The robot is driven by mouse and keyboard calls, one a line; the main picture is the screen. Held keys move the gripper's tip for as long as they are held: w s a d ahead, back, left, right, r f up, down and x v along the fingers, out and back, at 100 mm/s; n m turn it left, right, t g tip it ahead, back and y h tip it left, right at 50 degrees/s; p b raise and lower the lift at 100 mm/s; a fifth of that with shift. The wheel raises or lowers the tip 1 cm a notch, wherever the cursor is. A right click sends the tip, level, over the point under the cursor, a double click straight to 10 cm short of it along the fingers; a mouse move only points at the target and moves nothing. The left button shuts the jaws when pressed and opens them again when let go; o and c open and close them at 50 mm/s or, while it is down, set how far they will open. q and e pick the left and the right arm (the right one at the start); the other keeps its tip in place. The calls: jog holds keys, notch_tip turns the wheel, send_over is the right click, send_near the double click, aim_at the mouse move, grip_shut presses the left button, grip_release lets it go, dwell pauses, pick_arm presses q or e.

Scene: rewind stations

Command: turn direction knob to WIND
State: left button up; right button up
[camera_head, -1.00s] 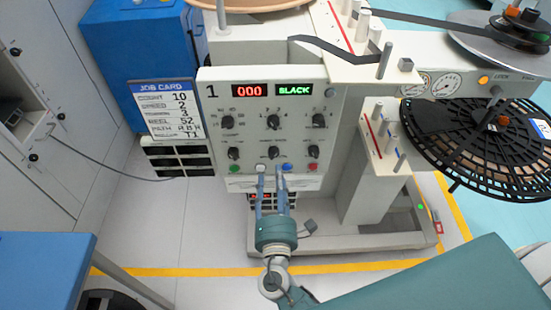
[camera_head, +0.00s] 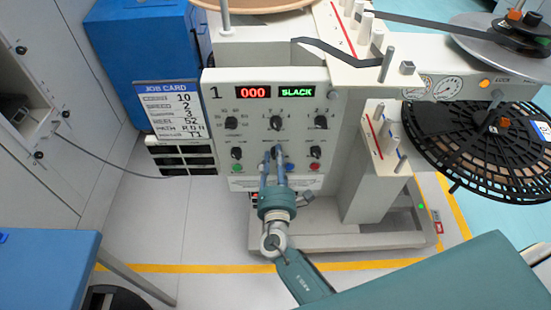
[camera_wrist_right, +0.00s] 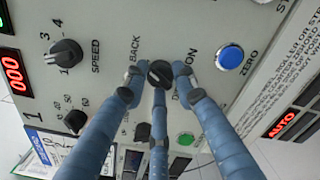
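The direction knob (camera_wrist_right: 159,73) is a small black knob on the grey control panel (camera_head: 215,90). In the right wrist view the labels BACK and part of DIRECTION show beside it. Where its pointer sits is hard to tell, and the WIND label is not readable. My right gripper (camera_head: 276,152) has its blue fingers up at the panel's lower middle knob and mostly covers it in the head view. In the right wrist view the fingertips (camera_wrist_right: 157,76) stand around the knob, with small gaps at the left and right fingers. My left gripper is not in view.
The speed knob (camera_wrist_right: 66,53), a blue ZERO button (camera_wrist_right: 230,57) and a green button (camera_wrist_right: 185,139) are near the fingers. A job card (camera_head: 174,110) hangs left of the panel. A black reel (camera_head: 470,135) is at right.

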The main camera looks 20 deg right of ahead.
jog(key=shift+a+f, duration=0.1)
jog(key=shift+f, duration=0.05)
jog(key=shift+c, duration=1.1)
jog(key=shift+s+f+n, duration=0.1)
jog(key=shift+f+n, duration=0.1)
jog(key=shift+n, duration=0.6)
grip_shut()
grip_release()
jog(key=shift+n, duration=0.5)
jog(key=shift+f, duration=0.15)
jog(key=o, duration=1.1)
jog(key=shift+o, duration=0.2)
jog(key=shift+r, duration=0.2)
